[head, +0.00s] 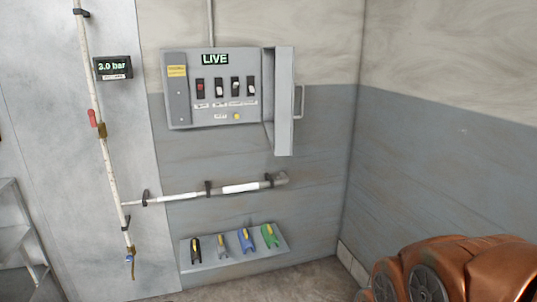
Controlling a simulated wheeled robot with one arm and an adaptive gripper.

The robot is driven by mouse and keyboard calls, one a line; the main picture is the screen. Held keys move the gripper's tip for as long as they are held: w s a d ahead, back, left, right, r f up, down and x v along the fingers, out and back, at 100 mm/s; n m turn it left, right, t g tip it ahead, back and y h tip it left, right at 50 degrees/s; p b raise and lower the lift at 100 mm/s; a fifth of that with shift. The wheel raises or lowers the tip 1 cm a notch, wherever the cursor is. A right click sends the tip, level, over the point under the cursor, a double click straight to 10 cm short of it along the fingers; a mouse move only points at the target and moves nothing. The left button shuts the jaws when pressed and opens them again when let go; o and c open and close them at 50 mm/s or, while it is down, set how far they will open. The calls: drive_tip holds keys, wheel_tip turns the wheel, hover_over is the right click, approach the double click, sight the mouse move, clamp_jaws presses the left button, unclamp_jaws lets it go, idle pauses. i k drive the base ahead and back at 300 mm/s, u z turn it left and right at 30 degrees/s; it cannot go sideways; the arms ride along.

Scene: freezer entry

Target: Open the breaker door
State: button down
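A grey breaker box (178,115) is mounted on the wall in the upper middle of the head view. Its breaker door (284,105) is hinged on the right side and stands swung out, open, with a handle (299,101) on its right edge. Inside, a row of several switches (218,88) shows, the leftmost one red. A display above them reads LIVE (215,59). My gripper is not in view, so its state does not show. A copper-coloured part of my own body shows at the lower right.
A shelf (205,266) with several coloured clip-like items is low on the wall below the box. A white pipe (103,140) with a red-handled valve and a 3.0 bar gauge (113,68) runs at left. A grey step ladder (14,240) stands at the left edge.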

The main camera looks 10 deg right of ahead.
sight(279, 85)
drive_tip(key=u, duration=0.6)
drive_tip(key=i, duration=0.85)
drive_tip(key=u, duration=0.75)
drive_tip(key=i, duration=0.55)
drive_tip(key=u, duration=0.15)
